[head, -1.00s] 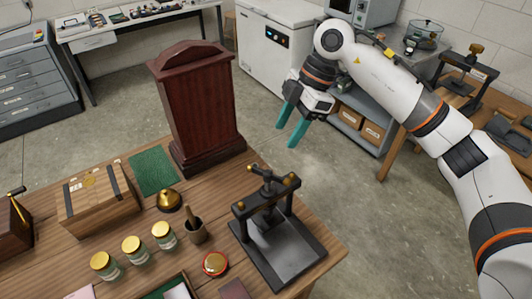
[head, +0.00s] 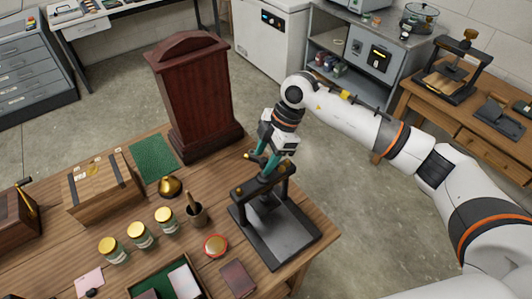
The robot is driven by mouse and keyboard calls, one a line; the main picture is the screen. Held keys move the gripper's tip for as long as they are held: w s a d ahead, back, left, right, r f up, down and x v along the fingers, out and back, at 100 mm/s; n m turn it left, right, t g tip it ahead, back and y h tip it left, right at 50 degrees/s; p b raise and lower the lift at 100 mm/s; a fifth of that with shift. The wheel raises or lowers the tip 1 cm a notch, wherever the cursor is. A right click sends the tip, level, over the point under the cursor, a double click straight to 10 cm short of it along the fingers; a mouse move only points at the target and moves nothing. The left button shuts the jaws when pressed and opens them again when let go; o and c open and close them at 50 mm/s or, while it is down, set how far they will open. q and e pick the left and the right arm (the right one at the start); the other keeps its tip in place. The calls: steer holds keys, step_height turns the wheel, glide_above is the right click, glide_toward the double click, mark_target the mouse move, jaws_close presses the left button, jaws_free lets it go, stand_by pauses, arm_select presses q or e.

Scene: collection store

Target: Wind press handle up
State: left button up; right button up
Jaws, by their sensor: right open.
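The black press (head: 288,232) stands near the right edge of the wooden table, with a flat base and an upright frame. Its handle (head: 248,155) is a bar at the top of the screw with a brass knob, partly hidden by my gripper. My right gripper (head: 263,170) is open, pointing down at the top of the press, its teal fingers at the handle. I cannot tell whether the fingers touch it. My left gripper is not in view.
A dark red wooden case (head: 190,95) stands close behind the press. A mortar with pestle (head: 196,214), a red-rimmed round tin (head: 215,245), several gold-lidded jars (head: 141,236) and a brass bell (head: 170,187) sit to its left. Another press (head: 452,72) is on a far table.

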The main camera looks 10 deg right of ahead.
jaws_close()
steer(key=shift+n, duration=0.3)
